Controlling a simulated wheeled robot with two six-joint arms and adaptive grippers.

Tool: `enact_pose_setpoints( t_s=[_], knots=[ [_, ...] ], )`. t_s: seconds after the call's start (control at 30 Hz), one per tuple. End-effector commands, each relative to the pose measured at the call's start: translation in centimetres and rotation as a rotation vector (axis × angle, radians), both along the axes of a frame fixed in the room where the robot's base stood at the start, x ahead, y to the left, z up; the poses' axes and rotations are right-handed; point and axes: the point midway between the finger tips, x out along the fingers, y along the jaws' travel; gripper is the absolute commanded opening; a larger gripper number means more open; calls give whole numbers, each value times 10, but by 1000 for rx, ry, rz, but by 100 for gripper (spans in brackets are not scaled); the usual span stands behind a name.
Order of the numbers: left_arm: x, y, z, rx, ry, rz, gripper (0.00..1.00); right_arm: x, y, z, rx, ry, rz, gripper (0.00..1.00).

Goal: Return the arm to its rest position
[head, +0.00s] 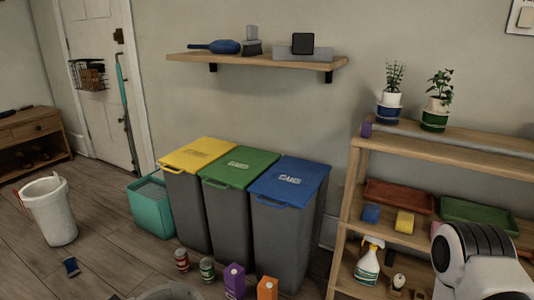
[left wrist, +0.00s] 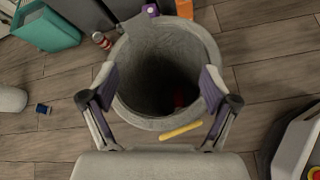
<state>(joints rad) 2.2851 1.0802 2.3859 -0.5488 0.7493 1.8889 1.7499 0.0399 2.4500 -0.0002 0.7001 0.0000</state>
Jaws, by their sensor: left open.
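My left gripper (left wrist: 159,80) is open and empty in the left wrist view, its two fingers spread over a round grey bin (left wrist: 207,48). The bin's inside is dark, with a small red thing (left wrist: 180,101) low in it. A yellow, elongated thing (left wrist: 181,131) shows beside the bin's near rim; I cannot tell whether it touches the rim. In the head view only the top of the round bin (head: 168,292) shows at the bottom edge, and my left gripper is out of view. A white and black arm link of mine fills the lower right corner. My right gripper is not in view.
Yellow-, green- and blue-lidded bins (head: 240,163) stand against the wall. Cans (head: 182,260), a purple carton (head: 235,281) and an orange carton (head: 267,288) stand before them. A white bucket (head: 51,211) and teal bin (head: 152,206) are left. A wooden shelf (head: 450,143) is right.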

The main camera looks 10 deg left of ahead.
Motion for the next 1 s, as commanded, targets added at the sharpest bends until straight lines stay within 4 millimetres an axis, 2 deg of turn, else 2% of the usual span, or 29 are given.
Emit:
enact_pose_setpoints(
  t_s=[0.13, 0.2, 0.3, 0.43, 0.63, 0.67, 0.7, 0.87, 1.0],
  knots=[
    [-44, -35, -64, 544, 118, -512, 87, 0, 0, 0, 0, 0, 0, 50],
    [-70, -48, -90, 754, 150, -787, 87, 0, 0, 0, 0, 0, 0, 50],
    [-104, -62, -118, 965, 159, -1147, 87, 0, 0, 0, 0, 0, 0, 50],
    [-144, -74, -143, 1137, 133, -1562, 87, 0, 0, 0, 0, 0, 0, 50],
    [-203, -88, -169, 1264, 21, -2148, 87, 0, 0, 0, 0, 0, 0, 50],
    [-206, -88, -159, 1272, 5, -2194, 87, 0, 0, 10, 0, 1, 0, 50],
    [-203, -87, -136, 1273, 9, -2172, 87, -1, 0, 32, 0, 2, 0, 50],
    [-202, -87, -90, 1272, 10, -2166, 87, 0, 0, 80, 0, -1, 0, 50],
    [-202, -87, -39, 1272, 10, -2164, 87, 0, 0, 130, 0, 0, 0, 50]
  ],
)
